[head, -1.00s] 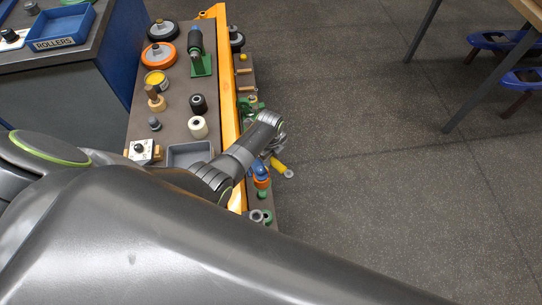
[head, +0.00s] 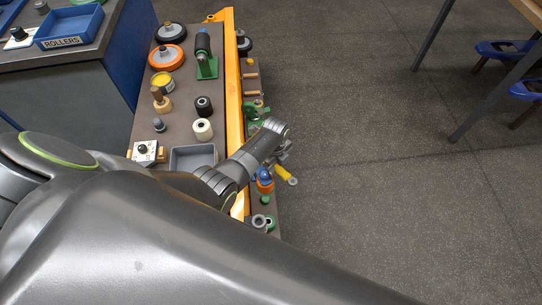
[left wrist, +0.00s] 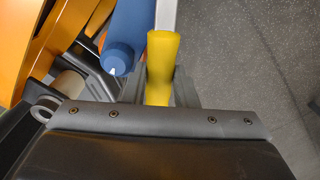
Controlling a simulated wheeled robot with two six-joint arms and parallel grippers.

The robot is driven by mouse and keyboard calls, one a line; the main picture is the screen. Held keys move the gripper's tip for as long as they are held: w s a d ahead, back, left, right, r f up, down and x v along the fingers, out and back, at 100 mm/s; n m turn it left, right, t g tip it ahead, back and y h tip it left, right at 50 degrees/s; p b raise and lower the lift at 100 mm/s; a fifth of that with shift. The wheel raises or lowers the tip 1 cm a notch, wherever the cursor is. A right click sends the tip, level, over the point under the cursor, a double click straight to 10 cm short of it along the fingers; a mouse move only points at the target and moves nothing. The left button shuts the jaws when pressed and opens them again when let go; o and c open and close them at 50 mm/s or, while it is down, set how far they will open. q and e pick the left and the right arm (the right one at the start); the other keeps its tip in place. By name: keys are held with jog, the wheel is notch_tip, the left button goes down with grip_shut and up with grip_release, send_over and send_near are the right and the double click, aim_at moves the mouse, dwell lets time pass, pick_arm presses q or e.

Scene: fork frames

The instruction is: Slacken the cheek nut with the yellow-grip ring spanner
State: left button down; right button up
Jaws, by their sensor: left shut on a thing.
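My left gripper (head: 280,157) hangs over the narrow strip right of the orange rail, mostly hidden behind its own wrist in the head view. It is shut on the yellow-grip ring spanner (head: 284,174), whose grip sticks out toward the lower right. In the left wrist view the yellow grip (left wrist: 162,65) stands between the grey fingers. The spanner's ring end is hidden. Green frame parts (head: 254,111) show just beyond the wrist; I cannot make out the cheek nut. My right gripper is not in view.
The orange rail (head: 234,90) runs along the bench. Rollers, wheels and a grey tray (head: 193,158) fill the left side. Open floor lies right.

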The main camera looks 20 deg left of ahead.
pick_arm(q)
jog(key=c, duration=1.7)
grip_release()
grip_shut()
jog(key=shift+w, duration=0.15)
jog(key=shift+w+d+n, duration=0.2)
jog(key=shift+w+n, duration=0.65)
jog(key=shift+n, duration=0.05)
jog(key=shift+w+d+n, duration=0.15)
jog(key=shift+w+n, duration=0.65)
jog(key=shift+n, duration=0.1)
jog(key=shift+s, duration=0.1)
